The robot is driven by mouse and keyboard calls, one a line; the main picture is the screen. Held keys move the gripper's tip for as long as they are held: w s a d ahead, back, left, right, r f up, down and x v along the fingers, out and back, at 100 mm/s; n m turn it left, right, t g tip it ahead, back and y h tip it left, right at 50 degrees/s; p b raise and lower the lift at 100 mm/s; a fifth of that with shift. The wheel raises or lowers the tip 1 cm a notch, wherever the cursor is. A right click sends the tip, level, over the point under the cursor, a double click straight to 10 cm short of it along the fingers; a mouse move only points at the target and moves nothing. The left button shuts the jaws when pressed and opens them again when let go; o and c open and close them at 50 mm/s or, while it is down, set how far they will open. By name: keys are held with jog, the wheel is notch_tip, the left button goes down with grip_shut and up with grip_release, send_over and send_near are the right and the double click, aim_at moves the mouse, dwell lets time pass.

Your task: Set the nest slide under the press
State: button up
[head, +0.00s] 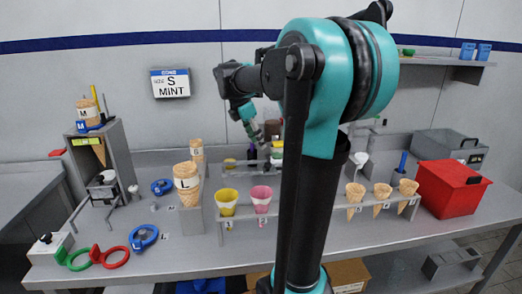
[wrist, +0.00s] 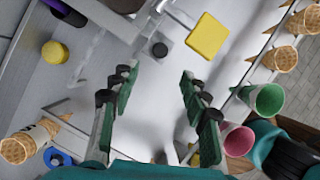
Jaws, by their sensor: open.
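My gripper (head: 249,123) hangs over the back middle of the bench in the head view. In the wrist view my gripper (wrist: 155,82) has its two green-padded fingers wide apart with nothing between them. A short grey peg with a black round knob (wrist: 160,49) shows just beyond the fingertips, beside a metal frame (wrist: 172,14). The knob may belong to the nest slide; I cannot tell for sure. The frame may be part of the press, but it is cut off by the picture edge. My arm hides part of the bench's middle in the head view.
A yellow square (wrist: 207,36) and a yellow disc (wrist: 55,52) flank the knob. Pink cup (wrist: 237,138), green cup (wrist: 265,99) and several cones in a rack stand at right. A large L cone (head: 188,184) and red box (head: 452,188) stand on the bench.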

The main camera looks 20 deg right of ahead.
jog(key=shift+a+r, duration=0.25)
jog(key=shift+r, duration=0.4)
jog(key=shift+a+f, duration=0.15)
jog(key=shift+a, duration=0.15)
jog(key=c, duration=0.4)
jog(key=a+m+h, duration=0.1)
jog(key=a, duration=0.1)
jog(key=w+a+f+h, duration=0.1)
jog(key=a, duration=0.2)
jog(key=a+f+m+g+h, duration=0.1)
jog(key=a, duration=0.2)
jog(key=shift+w+a+f+m+h, duration=0.25)
jog(key=shift+m+h, duration=0.05)
grip_shut()
jog(key=d+r+x, duration=0.1)
jog(key=d+x, duration=0.1)
jog(key=x, duration=1.1)
jog(key=shift+r, duration=0.4)
